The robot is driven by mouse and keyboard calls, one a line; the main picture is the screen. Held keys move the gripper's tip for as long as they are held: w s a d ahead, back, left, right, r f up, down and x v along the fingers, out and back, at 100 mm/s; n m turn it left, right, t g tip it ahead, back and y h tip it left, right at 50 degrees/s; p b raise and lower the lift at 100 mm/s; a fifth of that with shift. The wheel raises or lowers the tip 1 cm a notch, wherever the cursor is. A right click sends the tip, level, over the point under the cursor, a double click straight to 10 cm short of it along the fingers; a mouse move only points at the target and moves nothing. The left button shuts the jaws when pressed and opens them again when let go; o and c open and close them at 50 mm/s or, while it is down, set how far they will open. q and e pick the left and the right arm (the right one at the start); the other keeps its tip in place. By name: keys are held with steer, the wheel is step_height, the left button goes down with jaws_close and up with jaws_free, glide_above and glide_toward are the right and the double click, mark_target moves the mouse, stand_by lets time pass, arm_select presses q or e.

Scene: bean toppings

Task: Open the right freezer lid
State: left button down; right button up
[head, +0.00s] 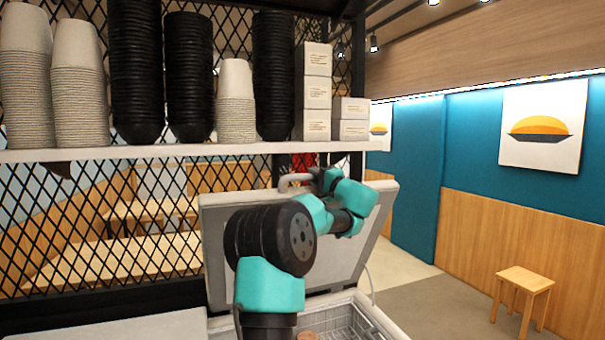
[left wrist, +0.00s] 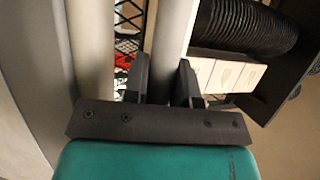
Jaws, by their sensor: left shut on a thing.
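The freezer lid (head: 367,225) is a light grey panel, raised and standing steeply at the back of the freezer (head: 377,322) in the head view. Its handle (head: 292,182) is at the lid's top edge. My left gripper (head: 318,180) is at this handle, and my left arm hides the middle of the lid. In the left wrist view the fingers of my left gripper (left wrist: 160,82) are shut on the pale handle bar (left wrist: 174,35). My right gripper is not in view.
A wire basket (head: 345,318) shows inside the open freezer. Above the lid, a shelf (head: 190,151) holds stacked cups, black bowls (head: 273,75) and white boxes (head: 317,90). A black mesh screen (head: 150,215) stands behind. A wooden stool (head: 523,283) stands far right.

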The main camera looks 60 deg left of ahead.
arm_select(q)
steer(key=shift+f, duration=0.2)
steer(key=c, duration=0.9)
jaws_free()
steer(key=shift+r, duration=0.15)
steer(key=v, duration=1.7)
steer(key=shift+w+d, duration=0.1)
steer(key=shift+d, duration=0.1)
